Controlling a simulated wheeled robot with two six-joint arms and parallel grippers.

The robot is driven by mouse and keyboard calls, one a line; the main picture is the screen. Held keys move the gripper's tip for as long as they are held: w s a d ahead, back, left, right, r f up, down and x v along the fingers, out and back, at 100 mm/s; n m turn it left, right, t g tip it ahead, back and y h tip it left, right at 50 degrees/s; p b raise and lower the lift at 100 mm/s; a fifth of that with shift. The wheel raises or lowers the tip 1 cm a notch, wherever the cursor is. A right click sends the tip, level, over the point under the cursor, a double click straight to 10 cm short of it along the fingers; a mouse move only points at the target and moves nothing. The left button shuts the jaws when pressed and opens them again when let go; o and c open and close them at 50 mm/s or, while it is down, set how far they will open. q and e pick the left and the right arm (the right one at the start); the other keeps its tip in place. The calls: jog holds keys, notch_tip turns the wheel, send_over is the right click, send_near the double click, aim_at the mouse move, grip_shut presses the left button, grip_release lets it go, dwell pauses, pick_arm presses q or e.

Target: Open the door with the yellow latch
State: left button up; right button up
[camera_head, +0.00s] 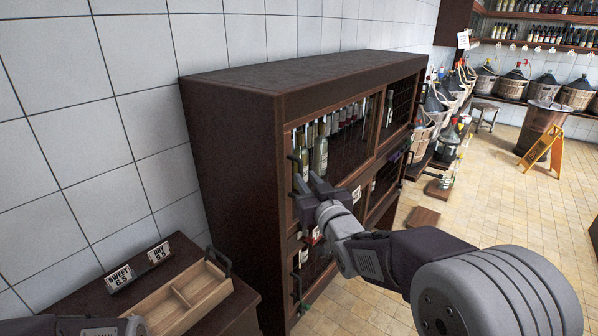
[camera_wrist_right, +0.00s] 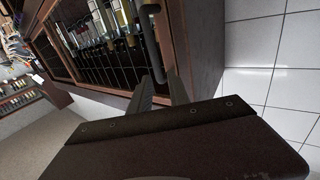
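A dark brown wooden cabinet (camera_head: 235,150) stands against the tiled wall, with mesh-fronted doors and bottles inside. The upper near door (camera_head: 345,140) appears closed and has a dark bar handle (camera_head: 294,172) on its left side. The handle also shows in the wrist view (camera_wrist_right: 152,30). My right gripper (camera_head: 311,182) is in front of this door, close to the handle's lower end. Its fingers (camera_wrist_right: 160,88) are apart, with the handle's end near their tips; contact cannot be told. No yellow latch can be made out. My left gripper is not in view.
A lower door handle (camera_head: 297,287) is below my right gripper. A low table at bottom left holds a wooden tray (camera_head: 185,298) and price signs (camera_head: 119,277). Demijohn baskets (camera_head: 578,95) stand at the back right. The tiled floor (camera_head: 500,210) right of the cabinet is mostly free.

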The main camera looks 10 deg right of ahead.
aim_at(301, 172)
jog(key=w, duration=0.4)
jog(key=w+p, duration=0.1)
jog(key=w, duration=0.1)
jog(key=shift+w+f, duration=0.25)
jog(key=shift+w, duration=0.05)
jog(key=shift+s+a+r, duration=0.1)
jog(key=shift+s+r, duration=0.1)
jog(key=shift+s, duration=0.05)
grip_shut()
jog(key=shift+f, duration=0.1)
jog(key=shift+f, duration=0.1)
dwell(0.5)
